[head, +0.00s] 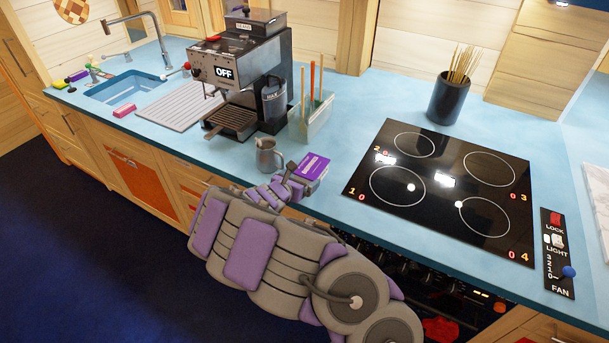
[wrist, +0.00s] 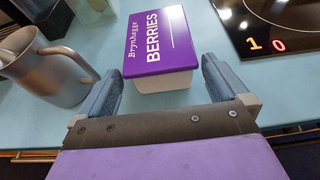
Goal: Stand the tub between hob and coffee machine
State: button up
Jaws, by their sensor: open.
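The tub (head: 312,166) has a purple lid reading "BERRIES" and pale sides. It stands on the blue counter between the coffee machine (head: 243,75) and the black hob (head: 445,188), near the front edge. In the wrist view the tub (wrist: 160,48) lies just ahead of and between the open fingers of my gripper (wrist: 162,85). I cannot tell whether either finger touches it. In the head view my gripper (head: 283,187) is at the tub's front left, and my arm hides part of the counter edge. The hob also shows in the wrist view (wrist: 285,50).
A metal jug (head: 267,155) stands close left of the tub; it also shows in the wrist view (wrist: 48,70). A clear holder with utensils (head: 313,118) stands behind. A dark pot of sticks (head: 450,98) is behind the hob. Counter between holder and hob is clear.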

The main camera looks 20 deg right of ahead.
jog(key=p+v, duration=0.2)
jog(key=v, duration=0.6)
jog(key=s+d+r+m+g+h, duration=0.25)
jog(key=s+d+r+m, duration=0.35)
jog(key=r, duration=0.4)
jog(key=s+d+r+m+g+y, duration=0.1)
jog(key=s+d+r+m+g, duration=0.2)
jog(key=s+m, duration=0.35)
jog(key=s+d+r+m+g+y, duration=0.1)
jog(key=s+d+r+m+g, duration=0.3)
jog(key=s, duration=0.4)
jog(key=s+a+f+m+y, duration=0.1)
jog(key=s+a+m+y, duration=0.8)
jog(key=s+a, duration=1.2)
jog(key=shift+s+f+g+y, duration=0.35)
jog(key=shift+s+y, duration=0.55)
jog(key=shift+y, duration=0.25)
